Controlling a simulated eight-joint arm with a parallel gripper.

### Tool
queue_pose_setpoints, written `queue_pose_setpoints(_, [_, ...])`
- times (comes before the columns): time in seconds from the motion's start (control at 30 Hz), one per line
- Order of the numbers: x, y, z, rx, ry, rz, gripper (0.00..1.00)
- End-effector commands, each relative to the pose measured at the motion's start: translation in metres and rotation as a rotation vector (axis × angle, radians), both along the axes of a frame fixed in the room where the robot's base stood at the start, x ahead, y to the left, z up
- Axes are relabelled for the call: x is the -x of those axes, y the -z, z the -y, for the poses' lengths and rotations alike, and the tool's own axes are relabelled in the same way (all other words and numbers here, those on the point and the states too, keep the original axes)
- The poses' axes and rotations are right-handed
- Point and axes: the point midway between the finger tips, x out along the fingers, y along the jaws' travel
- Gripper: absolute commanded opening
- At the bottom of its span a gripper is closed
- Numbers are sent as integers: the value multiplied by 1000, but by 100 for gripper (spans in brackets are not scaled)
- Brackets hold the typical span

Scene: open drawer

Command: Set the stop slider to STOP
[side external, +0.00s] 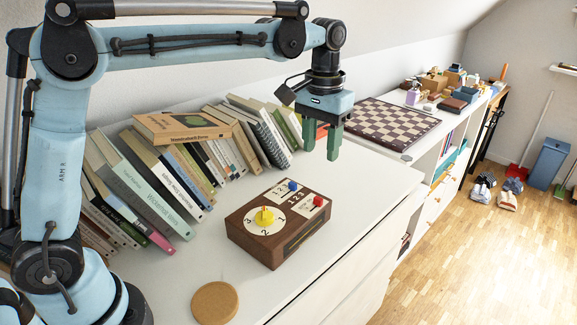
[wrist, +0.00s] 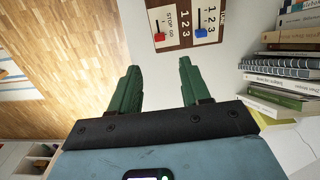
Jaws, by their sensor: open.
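A dark wooden box (side external: 290,235) lies on the white cabinet top. It carries a yellow dial knob (side external: 264,215), a blue slider knob (side external: 292,186) and a red slider knob (side external: 318,201). In the wrist view, the red knob (wrist: 160,37) sits beside the small STOP GO label, seemingly at the GO end. The blue knob (wrist: 201,33) is beside it, next to numbers. My gripper (side external: 320,152) is open and empty, above and behind the box in the side view. Its green fingers (wrist: 158,68) are apart from the box, with nothing between them. The dial is outside the wrist view.
Leaning books (side external: 150,180) fill the back left, one lying on top (side external: 182,127). A round cork disc (side external: 215,302) lies at the front. A chessboard (side external: 385,122) lies farther right. The cabinet top right of the box is bare, with its edge beyond.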

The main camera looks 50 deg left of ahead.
Motion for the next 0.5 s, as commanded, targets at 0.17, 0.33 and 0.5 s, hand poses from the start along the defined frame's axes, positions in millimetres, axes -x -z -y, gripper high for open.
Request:
queue_pose_setpoints(0.17, [-2,8,1,-1,-1,-9,47])
queue_pose_setpoints(0.33, [-2,31,1,-1,-1,-7,47])
queue_pose_setpoints(0.5, [-2,61,1,-1,-1,-7,47])
